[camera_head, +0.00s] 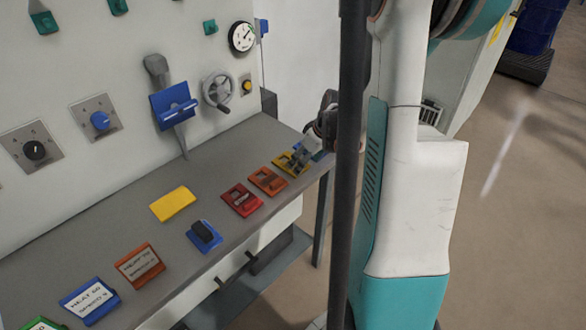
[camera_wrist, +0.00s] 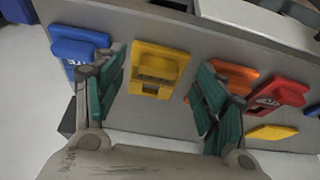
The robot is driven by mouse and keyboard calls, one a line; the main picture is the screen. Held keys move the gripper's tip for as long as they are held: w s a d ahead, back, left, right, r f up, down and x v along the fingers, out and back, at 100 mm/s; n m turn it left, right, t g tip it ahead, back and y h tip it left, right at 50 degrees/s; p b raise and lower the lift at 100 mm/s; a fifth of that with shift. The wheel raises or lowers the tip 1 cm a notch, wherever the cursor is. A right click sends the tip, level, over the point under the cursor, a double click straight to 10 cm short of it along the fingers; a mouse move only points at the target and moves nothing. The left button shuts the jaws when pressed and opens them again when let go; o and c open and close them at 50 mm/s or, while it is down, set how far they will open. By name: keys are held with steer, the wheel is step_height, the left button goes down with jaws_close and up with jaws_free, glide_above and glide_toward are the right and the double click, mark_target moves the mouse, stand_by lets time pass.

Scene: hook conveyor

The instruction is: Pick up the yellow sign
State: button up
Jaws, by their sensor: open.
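The yellow sign (camera_wrist: 158,62) lies on the grey counter and shows between my fingers in the wrist view. It has a raised block in its middle. I cannot tell how far the fingertips are above the counter. A plain flat yellow plate (camera_head: 172,204) lies farther left.
A blue sign (camera_wrist: 80,48) lies close to my left finger in the wrist view. An orange sign (camera_head: 267,181) and a red sign (camera_head: 242,200) lie on the other side. The counter (camera_head: 110,228) holds more signs. A panel with knobs and a handwheel (camera_head: 219,91) stands behind.

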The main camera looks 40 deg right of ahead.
steer(key=b+x, duration=0.1)
steer(key=x, duration=0.2)
steer(key=shift+s, duration=0.1)
steer(key=shift+r, duration=0.15)
steer(key=shift+s, duration=0.1)
steer(key=c, duration=1.3)
steer(key=shift+c, duration=0.2)
step_height(320, 180, up, 20)
steer(key=p, duration=0.8)
